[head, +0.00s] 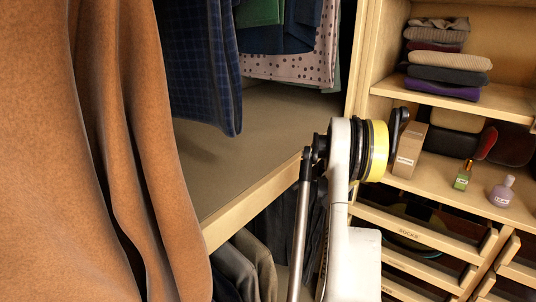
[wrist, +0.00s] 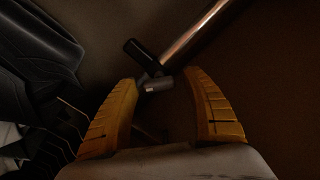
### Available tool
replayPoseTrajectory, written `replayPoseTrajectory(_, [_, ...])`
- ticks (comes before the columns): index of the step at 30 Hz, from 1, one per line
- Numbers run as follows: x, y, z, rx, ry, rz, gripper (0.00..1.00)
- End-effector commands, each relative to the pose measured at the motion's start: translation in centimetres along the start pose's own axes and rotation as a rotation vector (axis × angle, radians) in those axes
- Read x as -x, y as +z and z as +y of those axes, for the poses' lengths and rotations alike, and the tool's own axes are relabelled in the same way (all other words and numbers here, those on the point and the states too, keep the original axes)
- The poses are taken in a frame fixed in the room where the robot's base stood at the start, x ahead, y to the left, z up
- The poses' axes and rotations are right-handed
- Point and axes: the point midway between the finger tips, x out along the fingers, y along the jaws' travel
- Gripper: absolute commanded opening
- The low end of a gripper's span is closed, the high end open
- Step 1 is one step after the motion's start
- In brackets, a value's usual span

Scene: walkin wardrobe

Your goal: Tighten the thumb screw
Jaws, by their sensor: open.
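In the wrist view, my gripper (wrist: 159,79) has two yellow ribbed fingers spread apart, with nothing held between them. Just beyond the fingertips is a small dark grey cylindrical piece (wrist: 156,86), which looks like the thumb screw. It joins a black fitting (wrist: 142,57) at the end of a shiny metal rod (wrist: 200,31) that runs up to the right. The view is dark, so the screw's exact shape and any contact with the fingers cannot be told. In the head view, my arm shows but the gripper and screw cannot be made out.
In the head view, a brown garment (head: 60,150) fills the left. A wooden shelf (head: 235,150) lies behind, under hanging clothes. Shelves at right hold folded clothes (head: 447,75), a box (head: 408,150) and bottles (head: 502,192), above drawers (head: 425,232). Dark shapes (wrist: 40,50) lie left in the wrist view.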

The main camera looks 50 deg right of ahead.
Motion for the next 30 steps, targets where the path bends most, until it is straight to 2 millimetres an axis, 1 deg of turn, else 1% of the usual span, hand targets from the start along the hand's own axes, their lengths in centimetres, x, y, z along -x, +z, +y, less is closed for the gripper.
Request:
replayPoseTrajectory(2, [0.02, -0.01, -0.01, 0.0, 0.0, 0.0, 0.58])
replayPoseTrajectory(3, [0.02, -0.01, -0.01, 0.0, 0.0, 0.0, 0.53])
replayPoseTrajectory(5, [0.03, -0.01, -0.01, 0.0, 0.0, 0.0, 0.35])
replayPoseTrajectory(6, [0.03, -0.01, -0.01, 0.0, 0.0, 0.0, 0.22])
replayPoseTrajectory(8, [0.03, -0.01, -0.01, 0.0, 0.0, 0.0, 0.05])
replayPoseTrajectory(20, [0.01, -0.01, -0.01, -0.022, 0.0, 0.0, 0.04])
replayPoseTrajectory(26, [0.0, -0.01, 0.03, -0.112, -0.001, 0.0, 0.04])
replayPoseTrajectory(30, [-0.01, 0.0, 0.06, -0.215, -0.001, 0.0, 0.04])
